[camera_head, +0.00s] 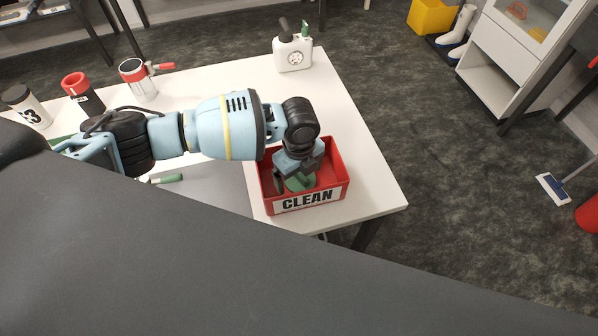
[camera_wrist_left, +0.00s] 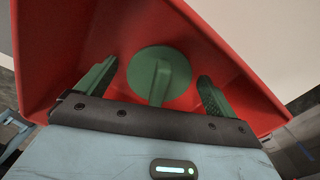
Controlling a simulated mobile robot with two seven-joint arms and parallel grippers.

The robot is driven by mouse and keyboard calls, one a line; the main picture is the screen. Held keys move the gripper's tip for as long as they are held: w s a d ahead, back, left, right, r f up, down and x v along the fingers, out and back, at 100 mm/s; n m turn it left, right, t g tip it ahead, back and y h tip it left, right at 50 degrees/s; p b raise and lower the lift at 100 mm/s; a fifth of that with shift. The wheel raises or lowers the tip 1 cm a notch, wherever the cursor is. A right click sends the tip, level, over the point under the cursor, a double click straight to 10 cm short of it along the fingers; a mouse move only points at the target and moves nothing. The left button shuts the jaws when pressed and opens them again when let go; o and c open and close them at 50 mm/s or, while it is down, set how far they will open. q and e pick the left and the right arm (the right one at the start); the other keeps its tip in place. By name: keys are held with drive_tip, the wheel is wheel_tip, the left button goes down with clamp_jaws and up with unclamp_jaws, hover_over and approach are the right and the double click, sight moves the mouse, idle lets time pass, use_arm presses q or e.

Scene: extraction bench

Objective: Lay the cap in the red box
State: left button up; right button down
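The red box (camera_head: 334,192), marked CLEAN, stands at the near right corner of the white table. My left gripper (camera_head: 297,178) reaches down into it from above. In the left wrist view the green cap (camera_wrist_left: 158,62), a round disc with a raised grip bar, lies inside the red box (camera_wrist_left: 60,45). The two fingers of my left gripper (camera_wrist_left: 158,78) stand apart on either side of the cap, with gaps between them and it. In the head view the cap (camera_head: 300,184) is partly hidden by the gripper. My right gripper is not in view.
A white canister (camera_head: 293,52) stands at the table's far edge. A red-and-clear container (camera_head: 140,80), a black-and-red container (camera_head: 82,92) and a white bottle (camera_head: 26,106) stand at the left. A green-handled tool (camera_head: 166,179) lies left of the box. The table behind the box is clear.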

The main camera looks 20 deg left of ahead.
use_arm(q)
drive_tip(key=shift+r, duration=0.1)
wheel_tip(320, 180, up, 12)
drive_tip(key=p, duration=0.1)
idle(0.5)
drive_tip(key=shift+s, duration=0.1)
